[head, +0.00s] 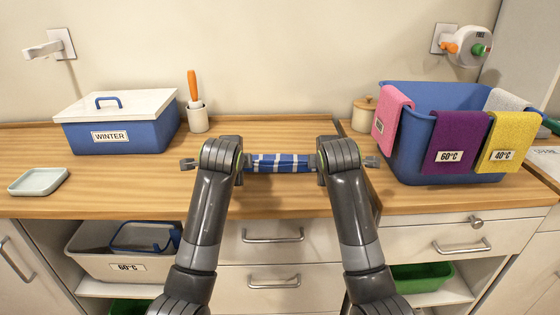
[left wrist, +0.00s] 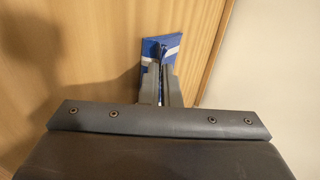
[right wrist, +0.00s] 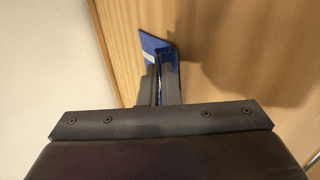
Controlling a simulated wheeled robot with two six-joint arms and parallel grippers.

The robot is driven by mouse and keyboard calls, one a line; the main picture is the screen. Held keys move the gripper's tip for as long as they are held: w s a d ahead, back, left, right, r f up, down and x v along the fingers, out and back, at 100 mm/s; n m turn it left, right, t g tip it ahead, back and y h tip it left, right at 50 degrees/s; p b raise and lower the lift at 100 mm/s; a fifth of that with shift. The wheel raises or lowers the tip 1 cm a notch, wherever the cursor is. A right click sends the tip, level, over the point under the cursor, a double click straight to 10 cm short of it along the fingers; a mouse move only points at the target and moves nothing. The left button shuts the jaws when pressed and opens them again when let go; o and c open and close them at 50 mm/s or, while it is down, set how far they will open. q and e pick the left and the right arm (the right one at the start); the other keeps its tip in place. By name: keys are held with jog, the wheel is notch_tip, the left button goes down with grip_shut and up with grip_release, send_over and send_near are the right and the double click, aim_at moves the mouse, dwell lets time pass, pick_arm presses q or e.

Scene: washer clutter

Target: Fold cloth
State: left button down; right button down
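A blue cloth with white stripes (head: 278,163) is a narrow band across the front middle of the wooden counter. My left gripper (head: 244,163) is at its left end and my right gripper (head: 314,163) at its right end. In the left wrist view the fingers (left wrist: 161,68) are close together with blue cloth (left wrist: 152,52) between and beyond them. In the right wrist view the fingers (right wrist: 160,68) also pinch the blue cloth (right wrist: 153,42). The arms hide parts of the cloth's ends.
A lidded blue WINTER box (head: 112,136) and a pale dish (head: 38,181) are at left. A cup (head: 198,121) holds an orange-handled tool. A blue tub (head: 408,170) with hanging cloths and a lidded jar (head: 363,115) stand at right. Counter behind the cloth is clear.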

pick_arm(q)
jog(key=c, duration=1.3)
grip_release()
pick_arm(e)
jog(key=c, duration=1.3)
grip_release()
pick_arm(q)
jog(key=shift+s+r, duration=0.1)
jog(key=shift+r, duration=0.35)
pick_arm(e)
jog(key=shift+s+r, duration=0.1)
jog(key=shift+r, duration=0.35)
pick_arm(q)
jog(key=s+r, duration=0.4)
jog(key=r, duration=0.1)
jog(key=s+r, duration=0.1)
jog(key=r, duration=0.2)
jog(key=shift+s, duration=0.4)
pick_arm(e)
jog(key=s+r, duration=0.4)
jog(key=r, duration=0.1)
jog(key=s+r, duration=0.1)
jog(key=r, duration=0.2)
jog(key=shift+s, duration=0.4)
